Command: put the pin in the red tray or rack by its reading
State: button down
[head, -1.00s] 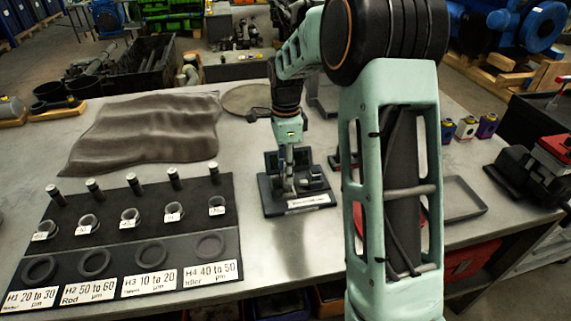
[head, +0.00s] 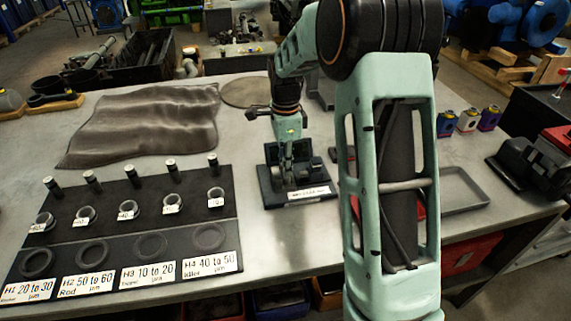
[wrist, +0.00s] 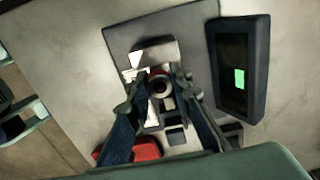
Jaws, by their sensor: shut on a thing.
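My gripper (wrist: 161,84) is shut on the pin (wrist: 160,87), a small round metal piece seen end-on between the fingertips in the wrist view. In the head view my gripper (head: 287,163) is at the measuring stand on the table, and the pin is too small to make out. The stand's dark base (wrist: 135,38) lies beneath the pin. A display (wrist: 229,88) beside it shows a green block; I cannot read a number. The rack (head: 150,185) is at left, with labels H1 20 to 30, H2 50 to 60, H3 10 to 20, H4 40 to 50. Something red (head: 418,206), perhaps the tray, is mostly hidden behind my arm.
Several pins stand along the rack's back, with tagged rings before them. A grey cloth (head: 145,125) lies behind the rack. An empty grey tray (head: 470,207) and small boxes (head: 467,121) are at right. Bare table lies between rack and stand.

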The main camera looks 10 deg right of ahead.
jog(key=shift+r, duration=0.15)
jog(key=shift+r+p, duration=1.85)
jog(key=shift+r, duration=0.75)
